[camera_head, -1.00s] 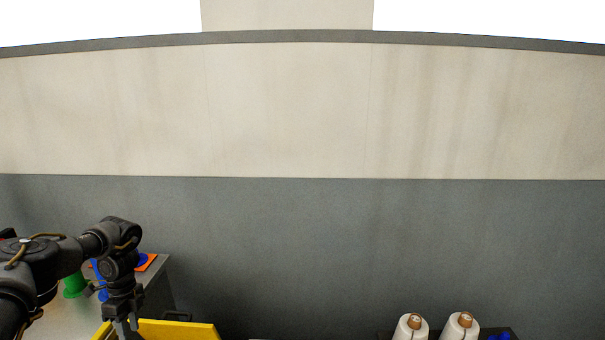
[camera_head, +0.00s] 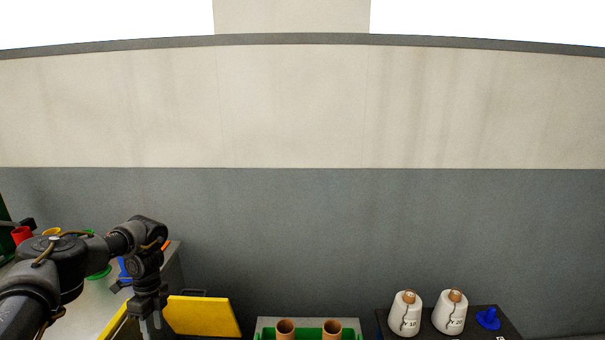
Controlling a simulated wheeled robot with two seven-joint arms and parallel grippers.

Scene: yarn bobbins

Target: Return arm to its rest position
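My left arm comes in from the left, with its gripper (camera_head: 150,326) pointing down in front of a yellow panel (camera_head: 203,316). The fingertips are small and close to the bottom edge, so I cannot tell whether they are open or shut. I see nothing clearly held. My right arm and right gripper are not in view.
Two white yarn bobbins (camera_head: 405,314) (camera_head: 450,312) stand on a dark surface (camera_head: 512,329) at the lower right, beside a blue piece (camera_head: 488,319). Two brown tubes (camera_head: 285,329) (camera_head: 331,329) stand at a green-and-grey holder (camera_head: 308,334). A grey table (camera_head: 172,275) at left carries coloured pieces.

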